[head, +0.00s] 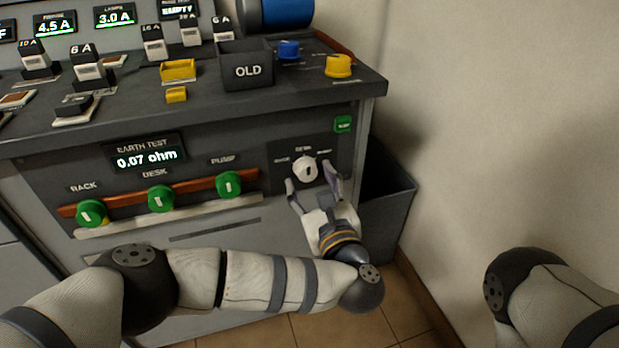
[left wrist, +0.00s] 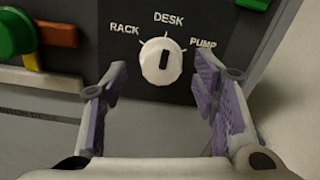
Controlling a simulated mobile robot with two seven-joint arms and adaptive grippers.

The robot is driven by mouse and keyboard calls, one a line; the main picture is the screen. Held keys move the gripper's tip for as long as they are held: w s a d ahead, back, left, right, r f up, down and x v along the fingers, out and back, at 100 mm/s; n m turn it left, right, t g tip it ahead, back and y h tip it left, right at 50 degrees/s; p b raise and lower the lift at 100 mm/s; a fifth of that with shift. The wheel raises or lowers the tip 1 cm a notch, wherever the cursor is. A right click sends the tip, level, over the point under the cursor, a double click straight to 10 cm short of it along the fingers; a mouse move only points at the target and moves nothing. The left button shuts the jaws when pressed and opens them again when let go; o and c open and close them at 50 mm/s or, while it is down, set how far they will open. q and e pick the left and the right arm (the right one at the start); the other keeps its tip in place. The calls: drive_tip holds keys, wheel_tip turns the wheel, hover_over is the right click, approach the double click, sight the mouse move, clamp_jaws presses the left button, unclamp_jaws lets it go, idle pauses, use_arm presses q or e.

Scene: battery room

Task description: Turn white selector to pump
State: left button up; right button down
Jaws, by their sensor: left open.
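The white selector (head: 305,169) is a round knob on the dark front panel of the bench, at its right end. In the left wrist view the selector (left wrist: 161,62) has a black pointer mark that stands about upright, below the label DESK. RACK is printed to its left and PUMP to its right. My left gripper (head: 314,186) is open just in front of the selector. In the left wrist view its purple-padded fingers (left wrist: 158,85) stand left and right of the knob, apart from it. My right gripper is out of view; only part of that arm shows.
Green knobs (head: 161,198) labelled RACK, DESK and PUMP sit to the left below the earth test display (head: 146,157). A dark bin (head: 387,205) stands right of the bench, by the wall. An OLD box (head: 247,71) and blue and yellow knobs (head: 338,66) are on top.

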use_arm(q)
drive_tip(key=shift+x, duration=1.05)
drive_tip(key=c, duration=1.2)
drive_tip(key=shift+o, duration=0.2)
drive_tip(key=shift+m, duration=0.3)
drive_tip(key=m, duration=0.5)
drive_tip(key=m+p, duration=0.1)
drive_tip(key=m, duration=0.5)
drive_tip(key=shift+s, duration=0.1)
drive_tip(key=shift+m, duration=0.3)
